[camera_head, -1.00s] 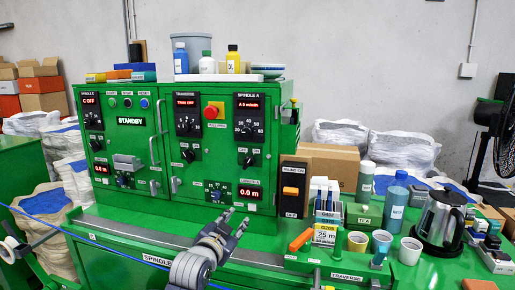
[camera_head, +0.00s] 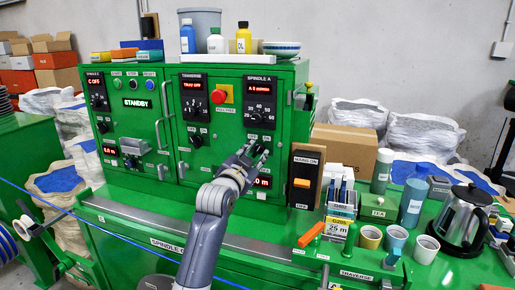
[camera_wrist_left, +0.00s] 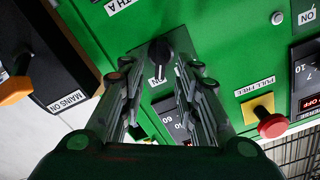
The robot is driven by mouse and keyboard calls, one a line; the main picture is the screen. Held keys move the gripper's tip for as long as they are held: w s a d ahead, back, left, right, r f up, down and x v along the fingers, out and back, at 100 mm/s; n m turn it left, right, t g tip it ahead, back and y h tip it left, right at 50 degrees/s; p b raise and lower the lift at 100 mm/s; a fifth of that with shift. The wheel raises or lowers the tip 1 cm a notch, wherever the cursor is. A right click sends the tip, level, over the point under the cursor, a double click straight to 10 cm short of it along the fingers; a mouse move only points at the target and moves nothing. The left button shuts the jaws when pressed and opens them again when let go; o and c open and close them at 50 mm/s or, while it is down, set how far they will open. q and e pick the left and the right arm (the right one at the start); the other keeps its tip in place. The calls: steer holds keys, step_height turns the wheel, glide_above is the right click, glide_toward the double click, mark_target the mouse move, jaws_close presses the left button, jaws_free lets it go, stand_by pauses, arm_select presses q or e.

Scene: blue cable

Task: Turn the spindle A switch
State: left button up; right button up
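The spindle A switch is a black rotary knob (camera_wrist_left: 159,50) on the green cabinet, with a small label beside it. In the left wrist view it sits between and beyond my spread fingertips, with green panel visible around it. My left gripper (camera_wrist_left: 160,68) is open and empty, pointed at the knob. In the head view my left gripper (camera_head: 254,152) is in front of the cabinet below the spindle A panel (camera_head: 261,104) and mostly hides the switch. I cannot tell whether the fingers touch the knob. My right gripper is not in view.
A red stop button (camera_head: 224,93) on a yellow base is up and left of the gripper. A box with an orange switch (camera_head: 302,183) stands close on the right. Cups, bottles and a kettle (camera_head: 463,217) stand on the right bench. A blue cable (camera_head: 100,229) crosses the front.

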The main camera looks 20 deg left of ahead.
mark_target(258, 149)
arm_select(q)
steer(key=shift+w+r, duration=0.15)
steer(key=shift+w, duration=0.8)
steer(key=shift+w+p, duration=0.3)
steer(key=shift+w, duration=0.3)
steer(key=c, duration=0.6)
jaws_close()
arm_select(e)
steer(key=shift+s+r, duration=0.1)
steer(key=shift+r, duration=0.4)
